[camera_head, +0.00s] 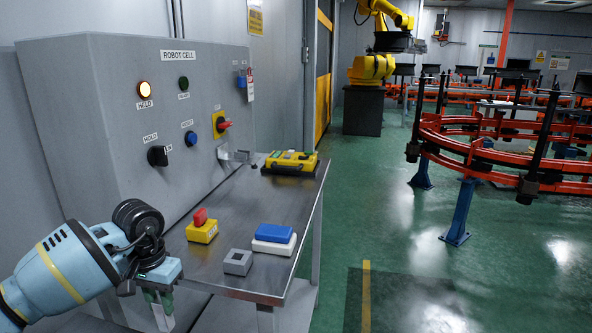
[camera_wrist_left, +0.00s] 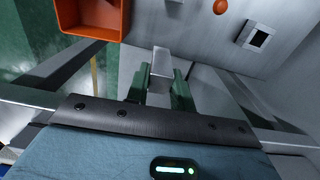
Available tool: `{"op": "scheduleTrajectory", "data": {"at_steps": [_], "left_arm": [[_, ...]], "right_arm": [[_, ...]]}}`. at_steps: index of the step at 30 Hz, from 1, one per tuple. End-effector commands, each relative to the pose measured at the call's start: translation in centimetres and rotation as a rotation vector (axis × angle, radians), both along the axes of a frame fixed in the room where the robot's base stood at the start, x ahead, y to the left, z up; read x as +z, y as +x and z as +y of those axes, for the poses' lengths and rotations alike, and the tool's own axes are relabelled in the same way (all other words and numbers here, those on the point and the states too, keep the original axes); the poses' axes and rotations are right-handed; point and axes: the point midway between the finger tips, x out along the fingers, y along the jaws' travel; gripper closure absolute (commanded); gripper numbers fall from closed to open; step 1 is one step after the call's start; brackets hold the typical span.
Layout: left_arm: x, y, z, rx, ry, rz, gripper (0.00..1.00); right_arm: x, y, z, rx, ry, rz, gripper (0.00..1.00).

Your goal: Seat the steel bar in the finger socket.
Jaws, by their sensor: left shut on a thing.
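My left gripper (camera_head: 160,298) points down at the lower left of the head view, in front of the grey cabinet. Its green fingers are shut on a pale steel bar (camera_head: 164,317), whose lower end sticks out below them. In the left wrist view the bar (camera_wrist_left: 160,68) stands between the two fingers (camera_wrist_left: 161,90). A light grey fitting with a dark square opening (camera_wrist_left: 258,39) is at the upper right of that view, apart from the bar. It may be the finger socket; I cannot tell for sure. My right gripper is not in view.
On the steel table (camera_head: 262,203) stand a yellow box with a red button (camera_head: 202,229), a grey block (camera_head: 237,262), a blue and white box (camera_head: 273,239) and a yellow case (camera_head: 290,162). An orange bin (camera_wrist_left: 92,17) shows in the wrist view. The cabinet (camera_head: 110,130) rises behind.

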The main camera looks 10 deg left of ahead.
Motion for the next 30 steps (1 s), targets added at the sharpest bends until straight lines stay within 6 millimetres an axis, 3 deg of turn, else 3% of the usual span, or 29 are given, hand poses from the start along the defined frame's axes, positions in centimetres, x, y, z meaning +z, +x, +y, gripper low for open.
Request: {"op": "scheduleTrajectory", "data": {"at_steps": [6, 11, 21, 30], "left_arm": [[0.2, -0.2, -0.5, -0.001, -0.001, -0.002, 1.00], [0.9, -1.4, -3.3, 0.003, -0.004, -0.009, 1.00], [2.8, -8.0, -11.3, 0.032, -0.006, -0.009, 1.00], [3.2, -11.2, -13.6, 0.049, 0.000, 0.000, 1.00]], "right_arm": [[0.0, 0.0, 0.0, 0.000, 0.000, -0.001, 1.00], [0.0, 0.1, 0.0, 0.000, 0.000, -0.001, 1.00], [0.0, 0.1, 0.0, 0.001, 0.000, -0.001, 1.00], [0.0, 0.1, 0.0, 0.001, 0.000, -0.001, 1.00]]}}
